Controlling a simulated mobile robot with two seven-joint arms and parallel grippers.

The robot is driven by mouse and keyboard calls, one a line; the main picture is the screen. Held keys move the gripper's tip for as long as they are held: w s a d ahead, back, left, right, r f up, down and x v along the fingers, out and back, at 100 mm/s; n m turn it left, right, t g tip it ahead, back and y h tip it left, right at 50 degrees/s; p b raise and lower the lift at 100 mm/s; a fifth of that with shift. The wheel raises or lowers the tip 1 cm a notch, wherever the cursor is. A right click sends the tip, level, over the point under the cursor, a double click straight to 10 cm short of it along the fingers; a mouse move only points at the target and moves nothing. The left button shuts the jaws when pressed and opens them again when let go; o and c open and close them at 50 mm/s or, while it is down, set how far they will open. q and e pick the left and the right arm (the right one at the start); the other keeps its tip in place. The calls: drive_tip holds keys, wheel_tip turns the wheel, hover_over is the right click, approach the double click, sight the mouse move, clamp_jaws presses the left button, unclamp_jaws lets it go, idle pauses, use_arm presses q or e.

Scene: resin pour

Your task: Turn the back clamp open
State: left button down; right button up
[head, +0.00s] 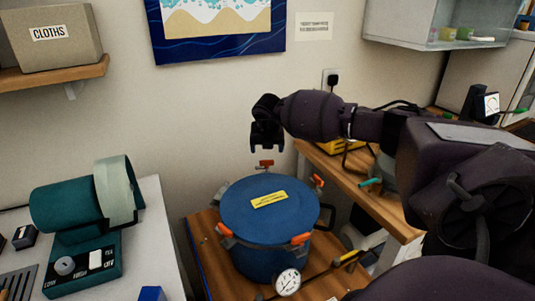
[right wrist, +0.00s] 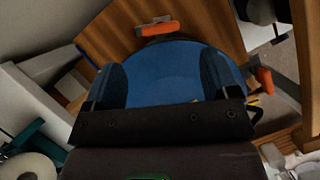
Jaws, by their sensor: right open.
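The blue pot (head: 241,213) with a yellow label on its lid stands on a wooden surface. The back clamp (head: 265,164), with an orange handle, is at the far edge of the lid. My right gripper (head: 267,148) is open and empty, pointing down just above the back clamp, apparently apart from it. In the right wrist view the blue lid (right wrist: 165,72) shows between the two dark fingers. Two orange handles show there; I cannot tell which clamps they belong to. My left gripper is in neither view.
More orange-handled clamps sit at the lid's right (head: 317,181) and front right (head: 300,239). A pressure gauge (head: 287,281) is on the pot's front. A teal machine (head: 68,207) stands on the left table. A wooden bench (head: 352,175) is to the right. The wall is close behind.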

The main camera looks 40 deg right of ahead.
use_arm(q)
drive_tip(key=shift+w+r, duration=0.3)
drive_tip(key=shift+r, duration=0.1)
use_arm(e)
drive_tip(key=v, duration=0.3)
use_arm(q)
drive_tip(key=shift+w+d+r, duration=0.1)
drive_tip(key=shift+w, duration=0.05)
use_arm(e)
drive_tip(key=shift+f, duration=0.1)
